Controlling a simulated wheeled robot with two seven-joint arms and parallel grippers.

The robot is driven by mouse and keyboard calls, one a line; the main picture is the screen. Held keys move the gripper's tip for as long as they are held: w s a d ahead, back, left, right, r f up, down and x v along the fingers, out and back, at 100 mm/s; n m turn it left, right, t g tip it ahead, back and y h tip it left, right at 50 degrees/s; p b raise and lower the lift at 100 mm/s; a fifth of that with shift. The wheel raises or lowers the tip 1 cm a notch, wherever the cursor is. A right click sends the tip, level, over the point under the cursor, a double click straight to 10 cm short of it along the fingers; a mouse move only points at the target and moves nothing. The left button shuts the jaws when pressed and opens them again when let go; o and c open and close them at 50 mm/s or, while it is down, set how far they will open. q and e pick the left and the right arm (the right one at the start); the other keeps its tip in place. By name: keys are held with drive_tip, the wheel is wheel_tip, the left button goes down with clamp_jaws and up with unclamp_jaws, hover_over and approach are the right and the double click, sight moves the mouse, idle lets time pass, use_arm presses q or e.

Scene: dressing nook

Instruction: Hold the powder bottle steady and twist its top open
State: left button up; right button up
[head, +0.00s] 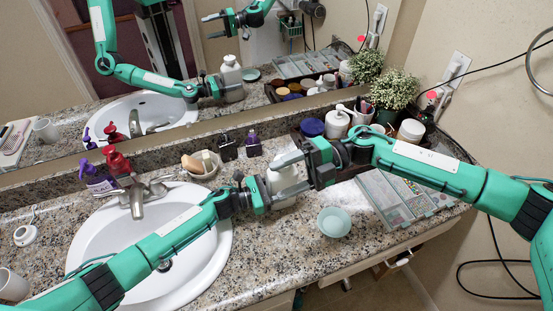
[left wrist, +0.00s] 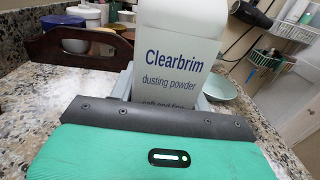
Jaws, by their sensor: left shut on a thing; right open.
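The powder bottle (head: 284,183) is white and stands upright over the counter right of the sink. In the left wrist view the bottle (left wrist: 177,66) shows a label reading "Clearbrim dusting powder"; its white upper part runs out of the frame. My left gripper (head: 283,192) is shut on the bottle's body from the left, and its grey fingers flank the bottle in the left wrist view. My right gripper (head: 292,162) is open, at the height of the bottle's top, coming from the right. Its fingers partly hide the top; I cannot tell whether they touch it.
A pale green dish (head: 334,222) sits in front of the bottle, and a compartment tray (head: 400,200) lies to the right. A wooden caddy with jars (head: 337,124) stands behind. The sink (head: 95,245) is at left. A mirror repeats the scene.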

drive_tip(key=w+d+f+m+t+y, duration=0.25)
drive_tip(key=w+m+t+y, duration=0.2)
drive_tip(key=m, duration=0.65)
drive_tip(key=m+t+h, duration=0.2)
drive_tip(key=m+t, duration=0.7)
drive_tip(key=m, duration=0.4)
approach(277, 159)
drive_tip(key=shift+g, duration=0.25)
drive_tip(key=x, duration=1)
drive_tip(key=shift+w+f, duration=0.15)
drive_tip(key=shift+c, duration=0.5)
drive_tip(key=c, duration=0.9)
